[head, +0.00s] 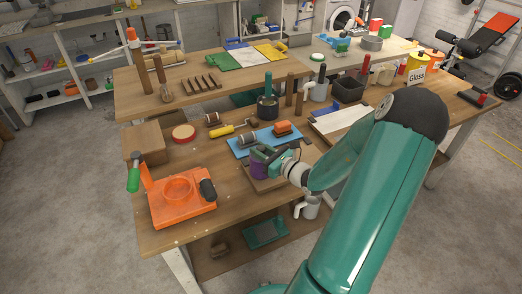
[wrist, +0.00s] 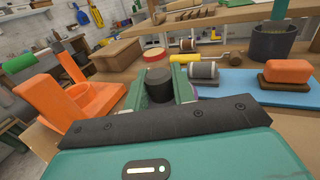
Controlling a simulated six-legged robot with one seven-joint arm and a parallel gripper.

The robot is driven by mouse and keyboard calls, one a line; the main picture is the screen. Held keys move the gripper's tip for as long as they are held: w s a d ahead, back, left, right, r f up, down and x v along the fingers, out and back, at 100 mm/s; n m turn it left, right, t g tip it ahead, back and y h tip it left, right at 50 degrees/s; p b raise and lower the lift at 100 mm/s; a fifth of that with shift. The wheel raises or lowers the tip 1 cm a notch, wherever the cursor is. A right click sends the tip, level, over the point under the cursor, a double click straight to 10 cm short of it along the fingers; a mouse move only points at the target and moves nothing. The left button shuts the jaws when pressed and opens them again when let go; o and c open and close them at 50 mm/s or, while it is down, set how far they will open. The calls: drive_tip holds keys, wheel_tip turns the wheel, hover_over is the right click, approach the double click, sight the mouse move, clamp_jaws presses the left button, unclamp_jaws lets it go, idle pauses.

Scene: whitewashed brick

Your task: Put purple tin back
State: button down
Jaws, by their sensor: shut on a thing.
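The purple tin (head: 258,170) is in my gripper (head: 262,153), over the brown board near the middle of the front bench in the head view. The teal jaws are shut on it and cover much of its upper part. In the wrist view my gripper (wrist: 160,88) has a dark round shape between its fingers; I cannot tell whether this is the tin's top. Only a sliver of purple shows beside the right finger there. The tin's underside is hidden, so I cannot tell whether it touches the board.
An orange stand with a ring (head: 178,192) is left of my gripper. A blue mat (head: 262,131) behind it bears a roller and an orange-topped brush (head: 283,128). Bare bench lies between.

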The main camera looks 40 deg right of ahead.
drive_tip(key=shift+f, duration=0.15)
drive_tip(key=c, duration=1.2)
unclamp_jaws()
drive_tip(key=shift+o, duration=0.2)
drive_tip(key=shift+r, duration=0.2)
drive_tip(key=s+d, duration=0.1)
drive_tip(key=s, duration=1.1)
drive_tip(key=shift+d, duration=0.15)
